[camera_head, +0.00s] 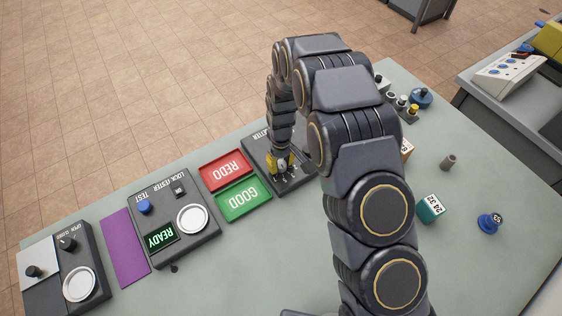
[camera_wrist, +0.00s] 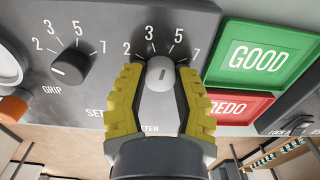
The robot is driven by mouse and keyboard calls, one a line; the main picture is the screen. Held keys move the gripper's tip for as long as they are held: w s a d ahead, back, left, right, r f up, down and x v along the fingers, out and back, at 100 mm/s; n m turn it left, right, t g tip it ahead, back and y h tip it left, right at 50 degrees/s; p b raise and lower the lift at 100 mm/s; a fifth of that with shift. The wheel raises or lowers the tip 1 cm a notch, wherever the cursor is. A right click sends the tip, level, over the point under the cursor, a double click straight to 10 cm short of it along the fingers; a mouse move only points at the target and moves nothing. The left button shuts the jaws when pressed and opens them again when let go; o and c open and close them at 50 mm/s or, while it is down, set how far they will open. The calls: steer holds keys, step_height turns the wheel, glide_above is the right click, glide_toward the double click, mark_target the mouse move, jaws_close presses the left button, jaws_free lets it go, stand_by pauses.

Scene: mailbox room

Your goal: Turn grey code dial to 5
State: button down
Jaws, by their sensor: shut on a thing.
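The grey code dial (camera_wrist: 159,66) sits on the dark setter panel (camera_wrist: 185,20), with the marks 2, 3, 5 and 7 around it. My gripper (camera_wrist: 161,76) has its yellow fingers on both sides of the dial and is shut on it. A line mark shows on the dial's face, but I cannot tell exactly which number it points at. In the head view my gripper (camera_head: 281,164) is down at the setter panel (camera_head: 257,151), and the dial is hidden there.
A black GRIP dial (camera_wrist: 70,67) stands left of the grey one, with a white knob (camera_wrist: 8,66) beyond it. The green GOOD tray (camera_head: 244,200) and red REDO tray (camera_head: 226,170) adjoin the panel. A lock tester (camera_head: 172,217) stands further left.

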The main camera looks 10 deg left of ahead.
mark_target(282, 164)
steer(key=shift+m, duration=1.1)
steer(key=shift+s, duration=0.1)
steer(key=c, duration=0.7)
jaws_free()
step_height(282, 164, up, 12)
